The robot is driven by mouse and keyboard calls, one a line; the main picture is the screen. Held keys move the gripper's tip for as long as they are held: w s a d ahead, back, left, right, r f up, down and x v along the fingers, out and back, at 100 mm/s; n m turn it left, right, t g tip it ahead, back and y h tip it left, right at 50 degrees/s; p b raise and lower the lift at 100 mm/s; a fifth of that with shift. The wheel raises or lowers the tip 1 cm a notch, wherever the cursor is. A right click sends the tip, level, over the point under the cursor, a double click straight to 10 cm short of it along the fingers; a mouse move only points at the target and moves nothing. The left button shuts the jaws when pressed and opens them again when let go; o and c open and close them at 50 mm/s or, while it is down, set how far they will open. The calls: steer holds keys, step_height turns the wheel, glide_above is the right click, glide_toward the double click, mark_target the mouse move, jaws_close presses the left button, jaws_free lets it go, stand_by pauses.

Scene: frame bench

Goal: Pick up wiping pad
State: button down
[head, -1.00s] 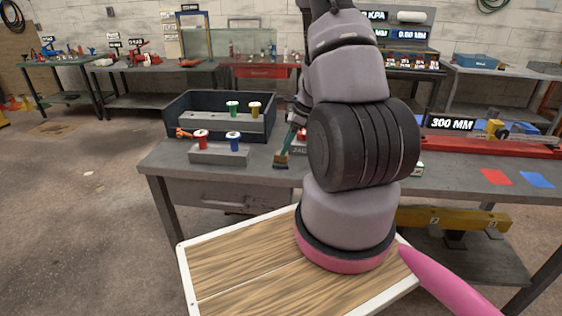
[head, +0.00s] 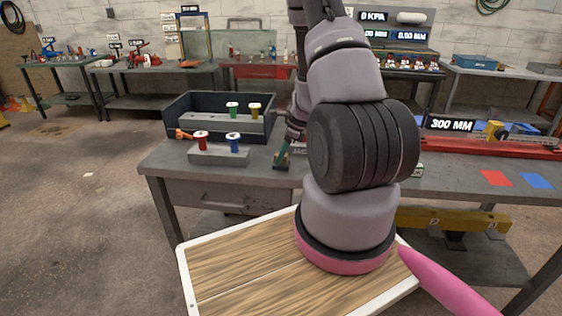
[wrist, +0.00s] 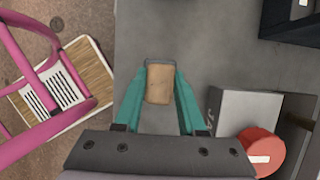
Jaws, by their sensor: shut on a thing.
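The wiping pad (wrist: 158,84) is a small tan block in the wrist view, between the tips of the teal fingers. My gripper (wrist: 160,92) is shut on it, with one finger along each side. In the head view, my gripper (head: 282,157) points down at the bench top, just right of the spool rack, and the pad shows only as a small brownish patch at its tips. From these views I cannot tell whether the pad touches the bench.
A grey rack (head: 218,155) with a red spool (head: 201,141) and a blue spool (head: 234,143) stands left of my gripper. Behind it is a dark open bin (head: 190,124).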

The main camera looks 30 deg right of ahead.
step_height(320, 180, up, 10)
steer(key=shift+r, duration=0.1)
stand_by(0.4)
